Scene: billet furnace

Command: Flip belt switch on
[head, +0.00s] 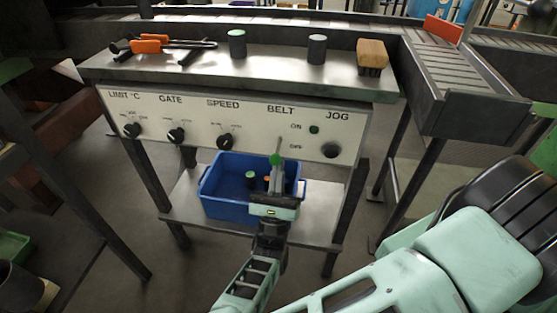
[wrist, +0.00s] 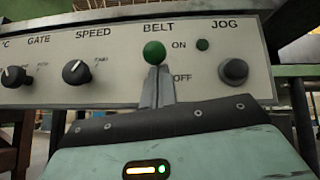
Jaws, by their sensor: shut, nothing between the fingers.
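The belt switch has a green ball knob (head: 275,160) and sits on the control panel (head: 180,110) under the BELT label, beside the ON and OFF marks. In the head view the knob appears low, near the OFF mark. In the wrist view the knob (wrist: 154,52) shows just above my fingertips, and its lever is hidden. My gripper (head: 277,172) is shut and empty, pointing up at the panel. In the wrist view my gripper (wrist: 158,72) reaches right under the knob; I cannot tell whether it touches.
A round green indicator (wrist: 203,44) and a dark JOG button (wrist: 233,71) are to the right. GATE and SPEED knobs (wrist: 76,72) are to the left. A blue bin (head: 225,205) stands on the shelf below the panel. Tools and a brush (head: 372,56) lie on top.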

